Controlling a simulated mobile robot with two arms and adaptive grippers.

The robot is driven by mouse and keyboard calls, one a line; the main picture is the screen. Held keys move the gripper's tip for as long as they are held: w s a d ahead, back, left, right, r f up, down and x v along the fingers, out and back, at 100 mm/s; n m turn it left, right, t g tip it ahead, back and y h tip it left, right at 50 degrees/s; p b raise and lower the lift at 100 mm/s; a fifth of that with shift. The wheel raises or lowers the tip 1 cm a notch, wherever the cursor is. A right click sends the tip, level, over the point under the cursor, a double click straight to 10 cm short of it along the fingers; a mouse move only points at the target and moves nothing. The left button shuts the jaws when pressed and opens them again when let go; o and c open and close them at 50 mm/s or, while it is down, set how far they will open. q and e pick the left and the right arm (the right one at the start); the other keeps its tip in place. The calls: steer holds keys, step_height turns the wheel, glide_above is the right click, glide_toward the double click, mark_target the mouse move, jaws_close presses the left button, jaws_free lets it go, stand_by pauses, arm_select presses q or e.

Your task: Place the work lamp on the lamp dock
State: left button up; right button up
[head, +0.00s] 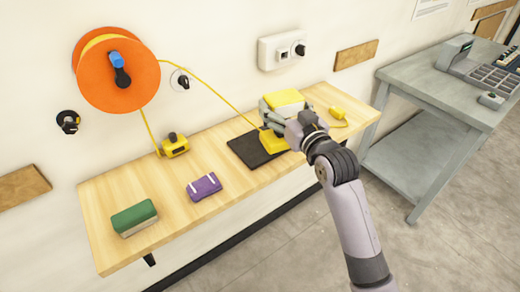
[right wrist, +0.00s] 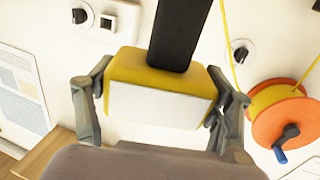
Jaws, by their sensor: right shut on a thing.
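The work lamp has a yellow head (head: 286,97) with a pale panel and a yellow lower part (head: 273,141). My right gripper (head: 277,113) is shut on the lamp's head, its fingers on two opposite sides. In the right wrist view the yellow head (right wrist: 165,75) sits between the fingers (right wrist: 160,95), with a dark stem running up the picture. A flat black pad (head: 248,151), probably the lamp dock, lies on the bench. The lower part overlaps its right side; I cannot tell whether they touch. My left gripper is out of view.
A yellow cord (head: 215,84) runs from the orange reel (head: 117,85) to the lamp. A purple block (head: 204,187), green block (head: 134,218), yellow box (head: 175,146) and small yellow object (head: 338,114) are on the wooden bench (head: 165,210). A grey table (head: 420,92) stands right.

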steer(key=w+a+r+n+g+y+b, duration=0.1)
steer(key=w+a+r+y+b, duration=0.15)
steer(key=r, duration=0.45)
steer(key=w+a+r+n+g+y+b, duration=0.1)
steer(key=w+a+r+n, duration=0.2)
steer(key=r, duration=0.4)
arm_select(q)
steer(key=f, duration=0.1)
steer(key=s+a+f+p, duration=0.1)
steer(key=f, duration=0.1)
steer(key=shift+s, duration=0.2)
arm_select(e)
step_height(320, 180, down, 20)
steer(key=w+m, duration=0.1)
steer(key=shift+a, duration=0.15)
steer(key=shift+r, duration=0.1)
steer(key=o, duration=1.6)
steer(key=shift+s, duration=0.1)
